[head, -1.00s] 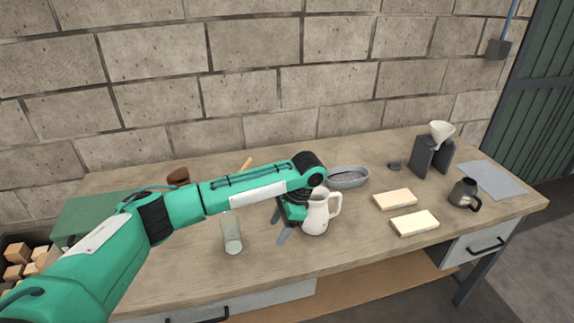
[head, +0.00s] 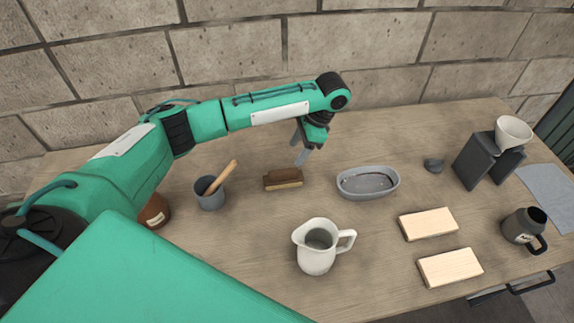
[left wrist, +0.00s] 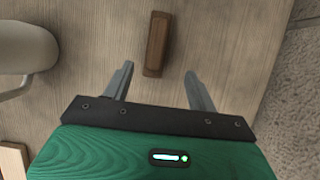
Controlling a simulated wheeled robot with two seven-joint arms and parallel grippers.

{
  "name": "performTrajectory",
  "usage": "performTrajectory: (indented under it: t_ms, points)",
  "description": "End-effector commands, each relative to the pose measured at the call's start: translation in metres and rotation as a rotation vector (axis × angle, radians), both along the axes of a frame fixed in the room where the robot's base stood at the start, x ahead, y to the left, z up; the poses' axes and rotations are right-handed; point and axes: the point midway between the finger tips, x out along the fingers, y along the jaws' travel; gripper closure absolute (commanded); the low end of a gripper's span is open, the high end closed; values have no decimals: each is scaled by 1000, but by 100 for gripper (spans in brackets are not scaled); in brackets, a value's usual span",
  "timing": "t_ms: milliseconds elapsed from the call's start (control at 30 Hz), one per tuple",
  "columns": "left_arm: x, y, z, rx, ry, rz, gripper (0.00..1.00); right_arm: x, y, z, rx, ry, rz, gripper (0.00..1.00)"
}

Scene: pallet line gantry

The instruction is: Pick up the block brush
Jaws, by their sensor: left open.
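The block brush (head: 284,182) is a small brown block with a paler lower part, lying on the workbench (head: 235,250) between the grey cup and the grey oval dish. My left gripper (head: 302,150) is open and empty, above the bench just behind and to the right of the brush. In the left wrist view the brush (left wrist: 157,43) lies ahead of the open fingers (left wrist: 158,76), roughly lined up with the gap between them. It is not between them. My right gripper is not in view.
A grey cup (head: 211,198) with a wooden handle stands left of the brush. The oval dish (head: 368,192) lies to the right, and a white pitcher (head: 316,254) stands in front. Two pale blocks (head: 428,224) lie further right. A block wall (head: 240,50) rises behind.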

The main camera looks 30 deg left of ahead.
Motion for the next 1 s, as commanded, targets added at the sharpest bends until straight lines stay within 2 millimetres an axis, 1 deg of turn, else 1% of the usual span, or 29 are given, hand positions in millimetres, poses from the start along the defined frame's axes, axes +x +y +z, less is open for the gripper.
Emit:
performTrajectory:
  t_ms: [33, 200, 300, 400, 533, 633, 800, 900, 1000]
  points:
    - [-3, 2, -6, 1, 4, 1, 42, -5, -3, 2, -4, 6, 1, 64]
    - [-11, 13, -35, 2, 6, 2, 42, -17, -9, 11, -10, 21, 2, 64]
    - [-15, 19, -53, 3, 6, 2, 42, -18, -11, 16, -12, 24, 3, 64]
    - [-18, 23, -65, 3, 3, 1, 42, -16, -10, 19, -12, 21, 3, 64]
    - [-20, 25, -74, 2, 3, 0, 42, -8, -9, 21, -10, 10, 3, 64]
    - [-22, 27, -79, 1, 3, 1, 42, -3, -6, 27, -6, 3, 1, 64]
    - [-28, 33, -98, 3, 4, 2, 42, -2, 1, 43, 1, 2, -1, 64]
    - [-31, 37, -113, 2, 4, 2, 42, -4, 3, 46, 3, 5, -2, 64]
    - [-33, 39, -120, 3, 3, 0, 42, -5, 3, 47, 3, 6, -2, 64]
